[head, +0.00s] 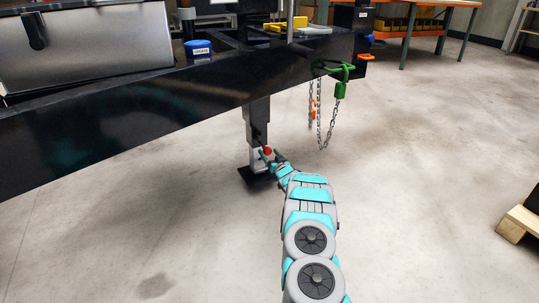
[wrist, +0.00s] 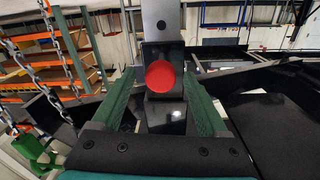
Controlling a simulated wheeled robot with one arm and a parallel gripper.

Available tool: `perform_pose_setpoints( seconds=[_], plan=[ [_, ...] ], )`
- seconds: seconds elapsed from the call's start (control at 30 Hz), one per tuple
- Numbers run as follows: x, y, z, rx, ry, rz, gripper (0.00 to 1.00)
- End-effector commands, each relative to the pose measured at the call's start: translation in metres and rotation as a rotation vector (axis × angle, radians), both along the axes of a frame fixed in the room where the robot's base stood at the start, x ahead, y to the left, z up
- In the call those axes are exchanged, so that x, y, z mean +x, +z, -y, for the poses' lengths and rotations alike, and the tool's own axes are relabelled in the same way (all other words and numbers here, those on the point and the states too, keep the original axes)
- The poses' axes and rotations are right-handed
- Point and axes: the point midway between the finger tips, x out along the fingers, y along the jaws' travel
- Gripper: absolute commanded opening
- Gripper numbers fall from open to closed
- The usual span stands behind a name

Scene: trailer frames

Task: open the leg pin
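The leg pin shows as a round red knob (head: 267,150) on the lower part of the grey trailer leg (head: 256,120) in the head view. In the wrist view the red knob (wrist: 164,74) is in the middle, in front of a dark bracket on the grey leg (wrist: 161,20). My gripper (wrist: 160,76) is open, with one green finger on each side of the knob. A gap shows between the knob and each finger. In the head view my gripper (head: 270,157) is small beside the knob and partly blends with the leg.
The black trailer frame (head: 130,125) runs above the leg. The leg's dark foot plate (head: 256,178) is on the floor. Chains (head: 322,122) and a green coupling (head: 340,88) hang to the right. A wooden pallet (head: 522,220) lies at the right edge. The concrete floor between is clear.

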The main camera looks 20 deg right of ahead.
Motion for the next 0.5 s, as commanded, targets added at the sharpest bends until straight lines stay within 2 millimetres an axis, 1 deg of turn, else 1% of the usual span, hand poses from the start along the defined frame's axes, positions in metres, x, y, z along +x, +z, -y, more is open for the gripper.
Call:
perform_pose_setpoints(
  seconds=[0.27,0.37,0.5],
  plan=[
    [-0.002,0.0,0.0,0.0,0.0,0.0,0.77],
    [-0.007,0.0,0.001,0.0,-0.001,-0.001,0.77],
    [-0.021,-0.001,-0.001,0.002,0.0,-0.005,0.77]
  ],
)
